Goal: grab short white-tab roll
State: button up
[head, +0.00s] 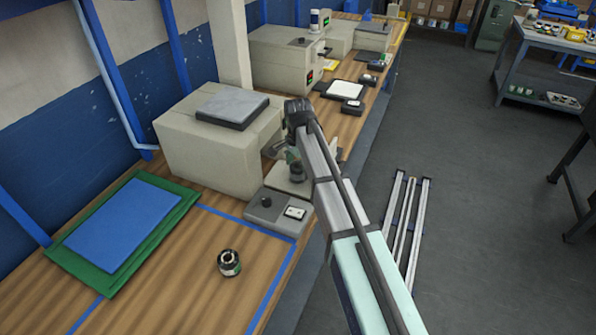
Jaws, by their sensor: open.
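A short dark roll (229,263) with a light core and green and pale markings stands on the wooden bench, inside the blue tape outline near the front. It is apart from everything else; I cannot clearly make out a white tab. My arm reaches up from the bottom right, and its dark far end (298,112) is above the bench beside the beige machine, well away from the roll. My gripper's fingers cannot be made out at this size and angle, and part of the area behind the arm is hidden. I see nothing held.
A blue pad on a green mat (181,212) lies left of the roll. A grey control box (268,205) stands behind it, by the beige machine (205,150). More machines and small items line the far bench. Bare wood surrounds the roll. Metal rails (398,240) lie on the floor at right.

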jog(key=c, duration=1.4)
jog(key=shift+c, duration=0.2)
